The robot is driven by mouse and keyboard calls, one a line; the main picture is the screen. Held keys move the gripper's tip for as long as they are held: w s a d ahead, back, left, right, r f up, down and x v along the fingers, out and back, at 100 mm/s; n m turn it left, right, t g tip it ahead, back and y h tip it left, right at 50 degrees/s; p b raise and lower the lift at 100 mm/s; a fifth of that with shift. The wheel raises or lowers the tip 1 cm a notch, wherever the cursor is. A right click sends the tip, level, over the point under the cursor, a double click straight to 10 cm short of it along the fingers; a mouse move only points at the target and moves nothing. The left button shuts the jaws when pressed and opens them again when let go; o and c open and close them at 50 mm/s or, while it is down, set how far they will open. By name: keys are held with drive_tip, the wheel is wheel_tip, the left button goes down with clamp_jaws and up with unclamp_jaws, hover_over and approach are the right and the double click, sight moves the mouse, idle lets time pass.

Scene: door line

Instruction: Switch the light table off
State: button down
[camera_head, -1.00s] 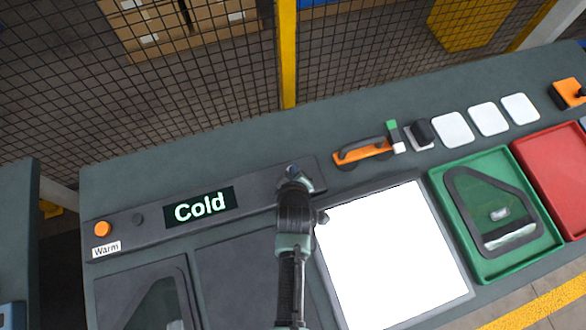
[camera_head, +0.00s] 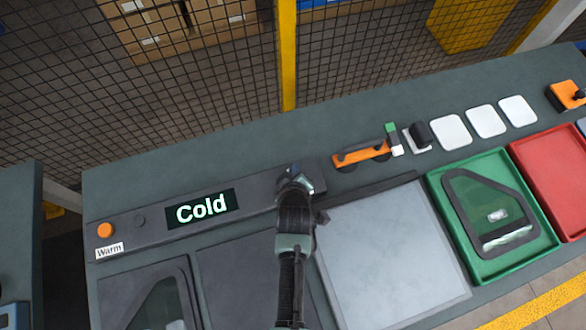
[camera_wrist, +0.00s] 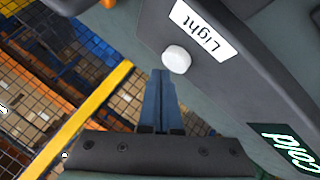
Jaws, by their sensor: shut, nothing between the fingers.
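The light table (camera_head: 385,262) is a square panel right of my arm in the head view, and its surface is now dull grey, not glowing. In the wrist view a white round button (camera_wrist: 176,60) sits beside a label reading "Light" (camera_wrist: 203,31) on a dark console. My gripper (camera_wrist: 160,80) is shut and empty, its blue-grey fingertips close to the button; I cannot tell whether they touch it. In the head view my gripper (camera_head: 296,180) is over the console's right end and hides the button.
The console carries a display reading "Cold" (camera_head: 202,208) and an orange button (camera_head: 105,230) labelled "Warm". Behind the light table lie an orange-handled tool (camera_head: 361,154) and white squares (camera_head: 451,130). A green tray (camera_head: 470,266) holding a window panel and a red tray (camera_head: 545,165) are at right.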

drive_tip(key=shift+r, duration=0.1)
wheel_tip(320, 180, up, 5)
drive_tip(key=p, duration=0.4)
drive_tip(key=shift+p, duration=0.3)
idle(0.8)
